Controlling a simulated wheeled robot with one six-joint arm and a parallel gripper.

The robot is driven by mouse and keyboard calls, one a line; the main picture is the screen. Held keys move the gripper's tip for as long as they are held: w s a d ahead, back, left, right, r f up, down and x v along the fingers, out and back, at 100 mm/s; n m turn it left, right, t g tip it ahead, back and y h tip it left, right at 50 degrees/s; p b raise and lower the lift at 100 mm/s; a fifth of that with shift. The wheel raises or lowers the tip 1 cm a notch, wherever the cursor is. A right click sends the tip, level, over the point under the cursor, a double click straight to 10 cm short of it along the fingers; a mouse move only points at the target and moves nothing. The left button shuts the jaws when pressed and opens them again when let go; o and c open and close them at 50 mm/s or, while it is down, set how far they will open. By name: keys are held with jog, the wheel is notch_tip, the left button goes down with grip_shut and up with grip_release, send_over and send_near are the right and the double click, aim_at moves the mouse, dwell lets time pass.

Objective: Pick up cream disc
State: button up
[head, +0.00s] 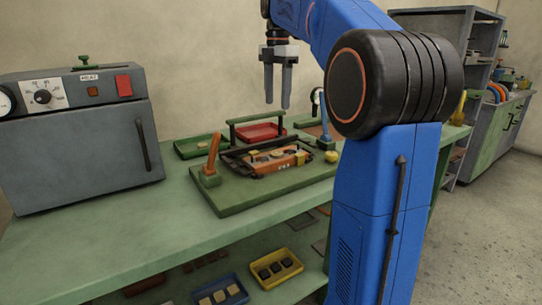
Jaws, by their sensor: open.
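My gripper (277,104) hangs in the air above the bench, fingers pointing down, open with nothing between them. Below it, on a green board (233,200), stands an orange and dark frame (268,169) with a dark bar over its back. Several small pale pieces (277,153) lie in or on this frame. A cream disc may be among them, but they are too small to tell apart. A small yellow round thing (331,156) sits at the frame's right end. The gripper is well above all of these and touches none.
A grey oven-like box (80,150) stands on the left of the green bench (110,225). An orange-handled lever (211,160) and a blue post (325,125) rise from the board. Green (190,150) and red (258,131) trays lie behind. The bench's front left is clear.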

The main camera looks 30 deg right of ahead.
aim_at(277, 153)
jog(key=shift+n, duration=0.3)
jog(key=f, duration=1.7)
jog(key=shift+w+d, duration=0.2)
jog(key=shift+w, duration=0.15)
jog(key=shift+f, duration=0.1)
jog(key=c, duration=1.1)
